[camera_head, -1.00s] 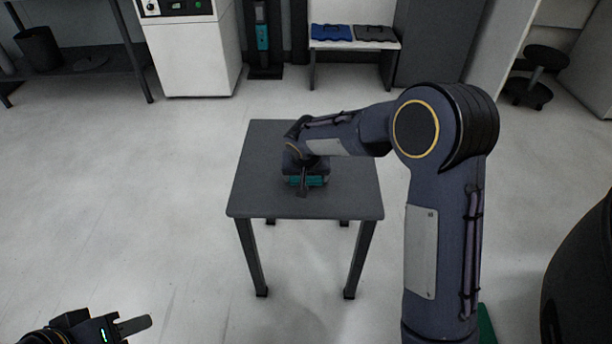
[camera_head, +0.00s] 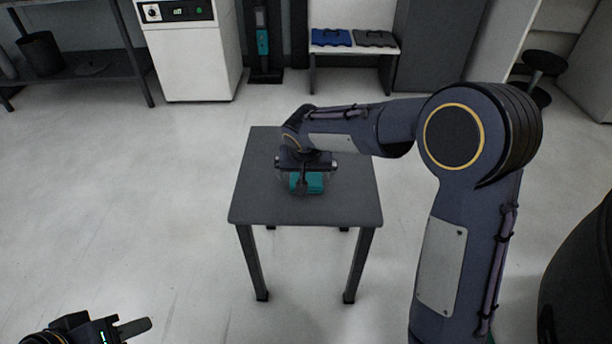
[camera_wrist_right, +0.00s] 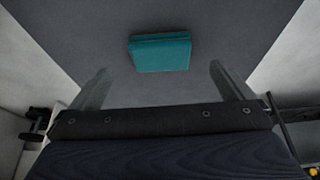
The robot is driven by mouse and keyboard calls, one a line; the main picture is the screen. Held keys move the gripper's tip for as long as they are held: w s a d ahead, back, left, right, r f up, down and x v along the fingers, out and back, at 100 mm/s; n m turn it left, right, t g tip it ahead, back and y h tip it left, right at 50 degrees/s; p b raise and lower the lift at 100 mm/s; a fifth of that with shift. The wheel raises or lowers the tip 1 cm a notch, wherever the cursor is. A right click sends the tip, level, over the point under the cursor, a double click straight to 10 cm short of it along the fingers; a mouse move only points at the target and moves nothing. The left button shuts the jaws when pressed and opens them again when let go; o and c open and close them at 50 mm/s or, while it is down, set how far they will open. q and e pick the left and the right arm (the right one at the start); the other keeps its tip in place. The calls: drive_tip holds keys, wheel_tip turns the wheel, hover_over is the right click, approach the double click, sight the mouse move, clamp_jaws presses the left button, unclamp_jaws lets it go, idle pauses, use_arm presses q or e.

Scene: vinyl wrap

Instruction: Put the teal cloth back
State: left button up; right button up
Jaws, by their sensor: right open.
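The teal cloth (camera_head: 308,184) is a small folded block lying on the grey table (camera_head: 350,205). It also shows in the right wrist view (camera_wrist_right: 160,53), apart from the fingers and beyond their tips. My right gripper (camera_head: 305,175) is over the table, above the cloth, and partly covers it in the head view. In the right wrist view the right gripper's two fingers (camera_wrist_right: 160,85) are wide apart with nothing between them. My left gripper (camera_head: 135,328) is at the bottom left, away from the table; its opening is not clear.
At the back, a bench (camera_head: 348,48) holds a blue folded item (camera_head: 331,37) and a dark grey one (camera_head: 375,38). A white cabinet (camera_head: 190,60) and a dark shelf (camera_head: 110,72) stand at the back left. The floor around the table is clear.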

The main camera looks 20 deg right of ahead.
drive_tip(key=s+d+r+y, duration=0.1)
drive_tip(key=s+d+r, duration=0.25)
drive_tip(key=s, duration=0.35)
drive_tip(key=s+d+r+y, duration=0.1)
drive_tip(key=s+d+r, duration=0.2)
drive_tip(key=s+r, duration=0.35)
drive_tip(key=s+f+y, duration=0.1)
drive_tip(key=s, duration=0.8)
drive_tip(key=s+a+f+n+t+y, duration=0.1)
drive_tip(key=s+y, duration=0.1)
drive_tip(key=s, duration=0.6)
drive_tip(key=shift+s+a+f+n+p, duration=0.3)
drive_tip(key=shift+s+f+p, duration=0.05)
drive_tip(key=shift+p, duration=0.05)
